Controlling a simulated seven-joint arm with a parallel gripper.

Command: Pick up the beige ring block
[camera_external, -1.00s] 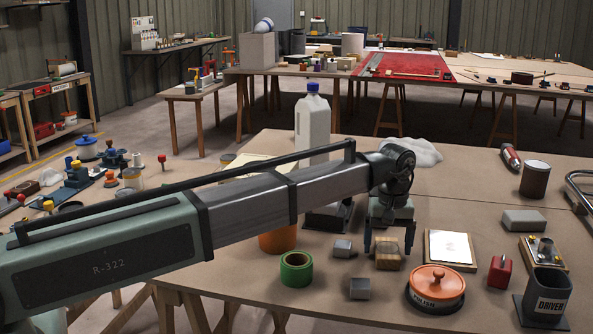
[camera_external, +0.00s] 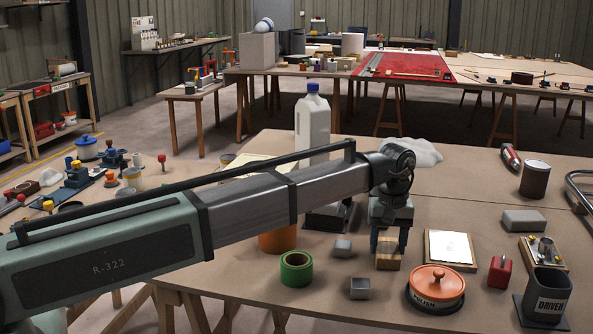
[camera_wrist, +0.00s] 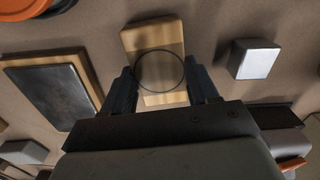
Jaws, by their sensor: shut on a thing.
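The beige ring block (camera_external: 388,258) is a light wooden block on the near table, between a small grey cube and a board with a white sheet. In the wrist view the beige ring block (camera_wrist: 152,38) shows a dark thin ring on its face and lies between my fingers. My gripper (camera_external: 388,243) points down over it, fingers on either side. In the wrist view my gripper (camera_wrist: 162,88) is shut on the block. The block appears to rest on the table; a gap under it cannot be made out.
Two grey cubes (camera_external: 359,288) (camera_external: 343,247) and a green tape roll (camera_external: 296,268) stand to the left. An orange-lidded pot (camera_external: 436,290), the board (camera_external: 450,249) and a red block (camera_external: 500,271) stand to the right. A white jug (camera_external: 312,128) stands behind my arm.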

